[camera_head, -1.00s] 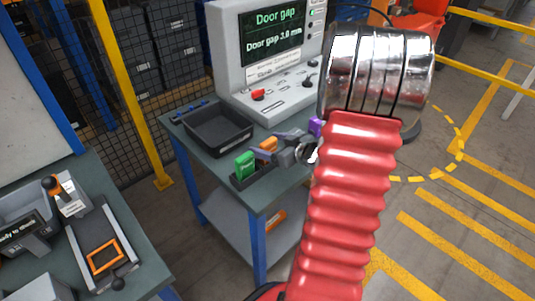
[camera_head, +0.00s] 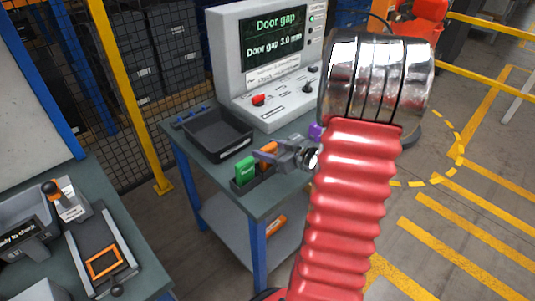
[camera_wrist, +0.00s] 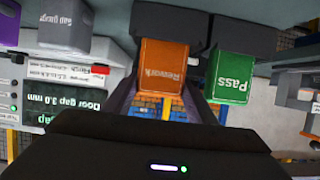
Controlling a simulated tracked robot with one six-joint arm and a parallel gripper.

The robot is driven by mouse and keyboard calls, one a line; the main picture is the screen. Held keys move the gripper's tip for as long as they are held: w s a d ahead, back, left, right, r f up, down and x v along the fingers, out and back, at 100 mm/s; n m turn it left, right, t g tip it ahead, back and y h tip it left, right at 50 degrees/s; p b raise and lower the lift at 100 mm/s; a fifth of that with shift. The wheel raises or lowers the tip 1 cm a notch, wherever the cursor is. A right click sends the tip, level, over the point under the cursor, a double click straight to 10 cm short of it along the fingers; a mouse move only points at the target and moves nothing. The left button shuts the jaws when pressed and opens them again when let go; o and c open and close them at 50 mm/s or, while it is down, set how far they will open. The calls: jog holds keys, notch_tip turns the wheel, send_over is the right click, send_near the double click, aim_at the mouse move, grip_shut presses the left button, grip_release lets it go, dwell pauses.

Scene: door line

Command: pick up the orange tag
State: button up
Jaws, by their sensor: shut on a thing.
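The orange tag (camera_head: 267,149), lettered "Rework", stands in the dark holder (camera_head: 256,184) at the front of the table, behind the green tag (camera_head: 245,170). In the wrist view the orange tag (camera_wrist: 163,68) lies between the fingers of my gripper (camera_wrist: 162,92), and the green "Pass" tag (camera_wrist: 230,75) is just to its right, outside them. My gripper (camera_head: 264,155) is shut on the orange tag. I cannot tell whether the tag's lower end is clear of the holder. A purple tag (camera_head: 316,131) shows partly behind my arm.
A black tray (camera_head: 217,133) sits on the same table (camera_head: 187,153), left of the holder. A grey console with a "Door gap" screen (camera_head: 275,35) stands at the back. Another bench (camera_head: 150,258) with fixtures is at the left. A yellow post (camera_head: 140,100) rises behind.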

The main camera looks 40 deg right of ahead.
notch_tip(320, 180, up, 10)
dwell(0.6)
jog(key=shift+w, duration=0.1)
dwell(0.4)
jog(key=w+a, duration=1.2)
jog(key=a, duration=0.4)
jog(key=a+f, duration=0.3)
jog(key=a, duration=0.5)
jog(key=a+f, duration=0.3)
jog(key=a, duration=0.5)
jog(key=shift+w+f, duration=0.15)
jog(key=shift+w, duration=0.25)
